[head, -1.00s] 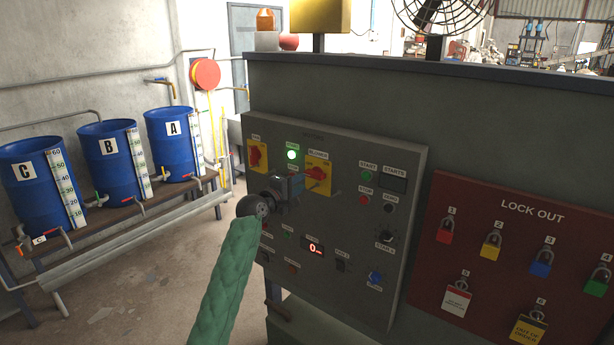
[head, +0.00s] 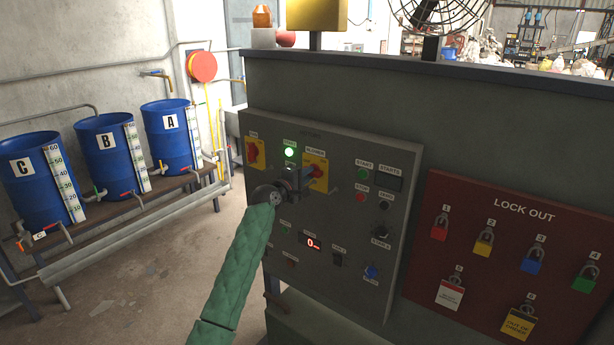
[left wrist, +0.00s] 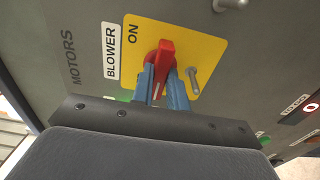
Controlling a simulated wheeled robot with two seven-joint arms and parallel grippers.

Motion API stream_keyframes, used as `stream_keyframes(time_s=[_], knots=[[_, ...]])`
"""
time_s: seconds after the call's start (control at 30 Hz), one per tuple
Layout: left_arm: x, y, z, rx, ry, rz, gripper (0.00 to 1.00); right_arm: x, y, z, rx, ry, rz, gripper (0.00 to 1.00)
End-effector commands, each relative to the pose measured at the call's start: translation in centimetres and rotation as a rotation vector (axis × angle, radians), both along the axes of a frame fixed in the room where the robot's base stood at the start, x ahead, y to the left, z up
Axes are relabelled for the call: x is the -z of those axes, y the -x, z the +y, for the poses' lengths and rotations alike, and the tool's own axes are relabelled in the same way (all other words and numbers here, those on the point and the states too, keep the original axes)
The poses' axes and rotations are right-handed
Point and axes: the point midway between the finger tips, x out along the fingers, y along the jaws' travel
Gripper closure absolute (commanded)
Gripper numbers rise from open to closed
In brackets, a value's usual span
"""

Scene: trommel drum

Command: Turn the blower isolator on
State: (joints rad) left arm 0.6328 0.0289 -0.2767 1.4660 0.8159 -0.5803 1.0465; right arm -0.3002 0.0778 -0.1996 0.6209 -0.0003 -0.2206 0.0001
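The blower isolator (head: 316,171) is a red rotary handle on a yellow plate on the grey control panel. In the left wrist view its red handle (left wrist: 166,58) lies crosswise to the panel's upright direction, and "ON" is printed along the plate's upper edge. My left gripper (head: 308,178) is right at the isolator and partly covers it in the head view. In the left wrist view its two blue fingers (left wrist: 163,82) stand apart, one on each side of the handle's near end. Whether they touch it is unclear. My right gripper is not in view.
A metal pin (left wrist: 194,80) sticks out of the yellow plate beside the handle. Another red-and-yellow isolator (head: 252,153) is to the left, with a lit green lamp (head: 290,152) between. Buttons and knobs lie right and below. A red lock-out board (head: 480,235) holds several padlocks.

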Motion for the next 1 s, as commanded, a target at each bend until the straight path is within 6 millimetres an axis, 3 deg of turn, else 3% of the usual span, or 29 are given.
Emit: stream_keyframes(time_s=[0.27,0.77,1.0], knots=[[0.3,0.0,0.0,0.0,-0.025,-0.017,1.0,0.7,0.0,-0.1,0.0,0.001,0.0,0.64],[0.6,0.0,0.0,0.001,-0.208,-0.148,1.0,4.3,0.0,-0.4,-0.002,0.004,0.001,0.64],[0.6,0.0,0.0,0.002,-0.317,-0.227,1.0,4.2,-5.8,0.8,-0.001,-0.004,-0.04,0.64]])
